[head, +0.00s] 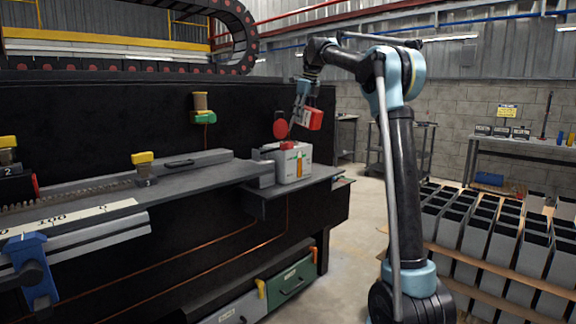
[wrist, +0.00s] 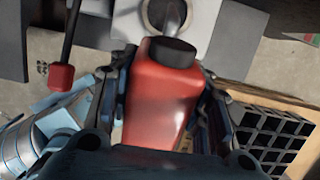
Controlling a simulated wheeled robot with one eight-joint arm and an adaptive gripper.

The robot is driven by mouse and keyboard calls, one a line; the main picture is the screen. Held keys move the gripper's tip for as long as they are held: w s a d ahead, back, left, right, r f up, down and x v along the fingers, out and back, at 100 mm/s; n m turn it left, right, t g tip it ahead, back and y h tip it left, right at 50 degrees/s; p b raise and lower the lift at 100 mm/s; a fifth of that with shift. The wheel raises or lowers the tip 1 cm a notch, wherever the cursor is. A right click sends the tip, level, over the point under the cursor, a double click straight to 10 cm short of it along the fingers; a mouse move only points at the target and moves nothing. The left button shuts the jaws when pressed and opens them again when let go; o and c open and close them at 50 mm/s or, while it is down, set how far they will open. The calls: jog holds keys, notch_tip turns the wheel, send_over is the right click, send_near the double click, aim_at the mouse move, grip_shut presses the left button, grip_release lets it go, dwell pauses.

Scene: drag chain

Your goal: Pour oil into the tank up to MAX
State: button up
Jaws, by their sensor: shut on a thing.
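My gripper (head: 303,98) is shut on a red bottle (head: 314,119) above the tank. In the wrist view the bottle (wrist: 165,100) lies between the fingers, its black neck (wrist: 172,50) toward the tank's round opening (wrist: 165,14). A pale grey shape shows between neck and opening; I cannot tell whether it is a spout or flowing oil. The bottle is tilted. The light grey tank (head: 284,168) stands on a shelf at the machine's end. A gauge strip (head: 299,163) with green and orange is on its front; its level is too small to read.
The dark machine (head: 120,110) with its rail fills the left. A crate of several grey-black blocks (head: 480,225) stands at right. A black rod with a red end (wrist: 60,77) shows left of the bottle in the wrist view. Floor (head: 340,260) between is clear.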

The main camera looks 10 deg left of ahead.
aim_at(307, 123)
jog(key=shift+w+a+r, duration=0.1)
jog(key=shift+a+r, duration=0.05)
jog(key=shift+w+a+r+g+h, duration=0.1)
jog(key=shift+a+r+g+h, duration=0.1)
jog(key=shift+g+h, duration=0.15)
jog(key=shift+d, duration=0.1)
jog(key=shift+s+d+f+t+y, duration=0.3)
jog(key=shift+f+t+y, duration=0.1)
jog(key=shift+f+y, duration=0.1)
jog(key=shift+s+d+f+t+y, duration=0.2)
jog(key=shift+d+f+t+y, duration=0.15)
jog(key=shift+y, duration=0.1)
jog(key=shift+s+d+f+t+y, duration=0.2)
jog(key=shift+f+t+y, duration=0.2)
jog(key=shift+f, duration=0.1)
jog(key=shift+s+d+f+t+y, duration=0.2)
jog(key=shift+f+t+y, duration=0.1)
jog(key=shift+f+y, duration=0.15)
jog(key=shift+f, duration=0.1)
